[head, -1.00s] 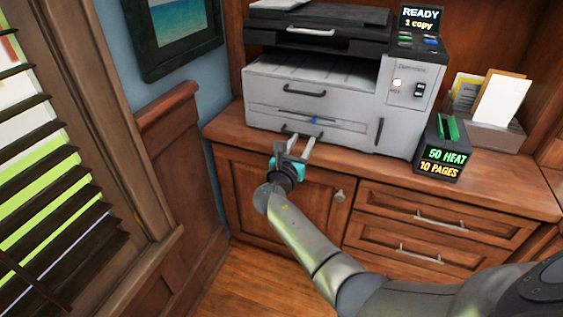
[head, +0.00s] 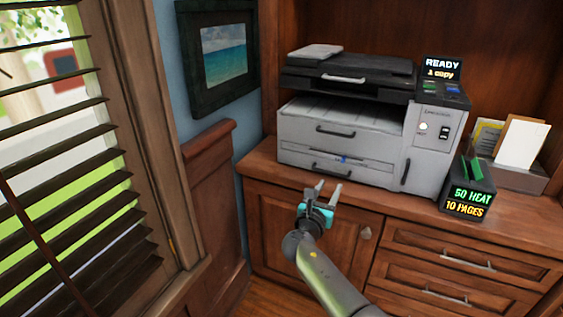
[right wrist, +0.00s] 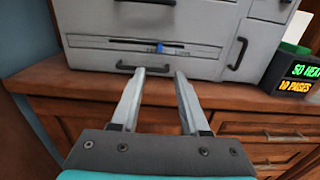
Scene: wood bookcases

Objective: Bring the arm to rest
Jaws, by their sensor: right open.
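My right gripper (head: 326,191) is open and empty, with its two fingers apart. It is in front of the wood cabinet, just short of the counter edge and below the printer's lower drawer. In the right wrist view the open fingers (right wrist: 158,95) point toward the lower front of the grey printer (right wrist: 160,45), with nothing between them. My right arm (head: 328,275) comes up from the bottom of the head view. My left gripper is not in view.
The printer (head: 340,140) stands on the wood counter (head: 262,160); its display (head: 443,67) reads "READY 1 copy". A black box (head: 467,195) reading "50 HEAT 10 PAGES" and a paper holder (head: 515,170) stand to its right. Cabinet drawers (head: 465,260) are below. A blinded window (head: 60,180) is left.

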